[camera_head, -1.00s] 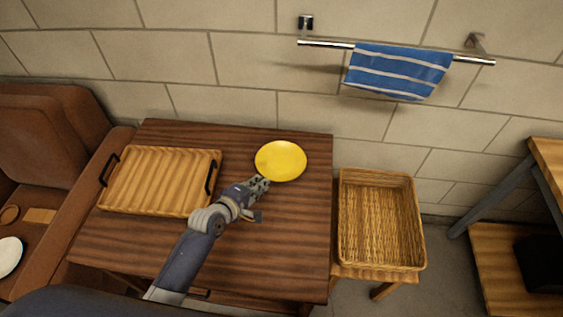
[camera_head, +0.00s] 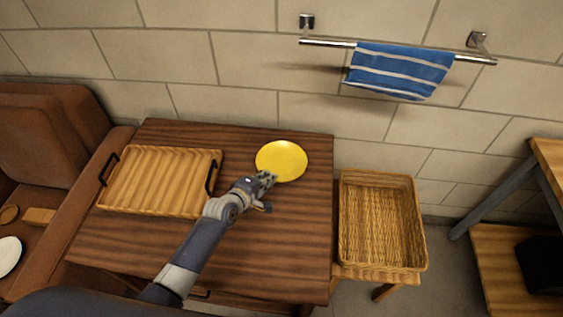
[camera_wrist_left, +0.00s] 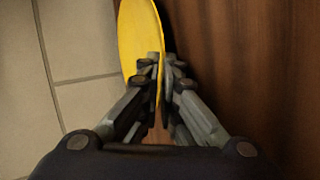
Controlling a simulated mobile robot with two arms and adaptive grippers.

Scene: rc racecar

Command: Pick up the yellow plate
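The yellow plate (camera_head: 281,158) lies near the back right of the brown wooden table (camera_head: 290,245) in the head view. My left gripper (camera_head: 267,180) is at the plate's near edge. In the left wrist view the plate (camera_wrist_left: 140,42) comes down from the top, and its rim passes between the fingers of my left gripper (camera_wrist_left: 162,72). The fingers are close together on either side of the rim and look shut on it. The plate still appears to rest on the table. My right gripper is not in view.
A wooden tray (camera_head: 160,182) with dark handles lies on the table's left. A wicker basket (camera_head: 380,220) stands right of the table. A striped blue towel (camera_head: 400,70) hangs on a wall rail. A brown sofa (camera_head: 50,150) is at the left. The table's front right is clear.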

